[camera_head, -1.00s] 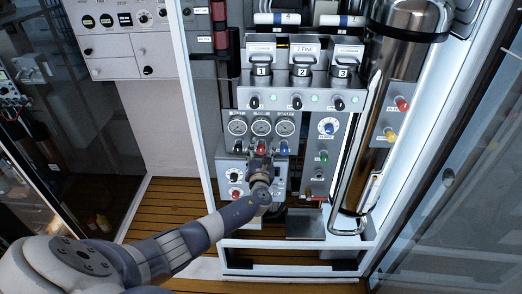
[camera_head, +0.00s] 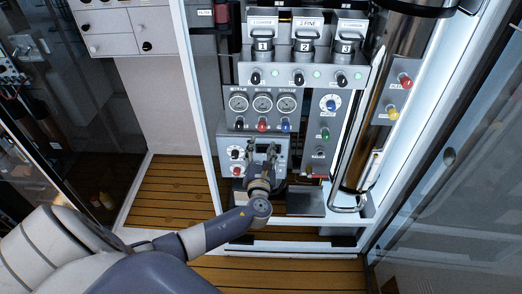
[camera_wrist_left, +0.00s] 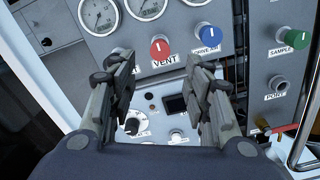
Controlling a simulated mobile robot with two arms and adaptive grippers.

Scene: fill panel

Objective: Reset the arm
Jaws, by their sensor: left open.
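My left gripper (camera_head: 262,150) is in front of the lower part of the fill panel (camera_head: 225,118). In the left wrist view its two fingers (camera_wrist_left: 160,88) stand apart with nothing between them. Beyond them are the red VENT knob (camera_wrist_left: 160,48) and the blue knob (camera_wrist_left: 206,36), which the fingers do not touch. A control box with a black knob (camera_wrist_left: 133,126) and a small dark display shows between and below the fingers. The gripper and wrist hide part of this box in the head view. My right gripper is not in view.
Three gauges (camera_head: 262,103) sit above the row of coloured knobs. A tall shiny cylinder (camera_head: 352,150) stands at the panel's right. A white frame post (camera_head: 199,100) stands at its left. Glass panels flank both sides.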

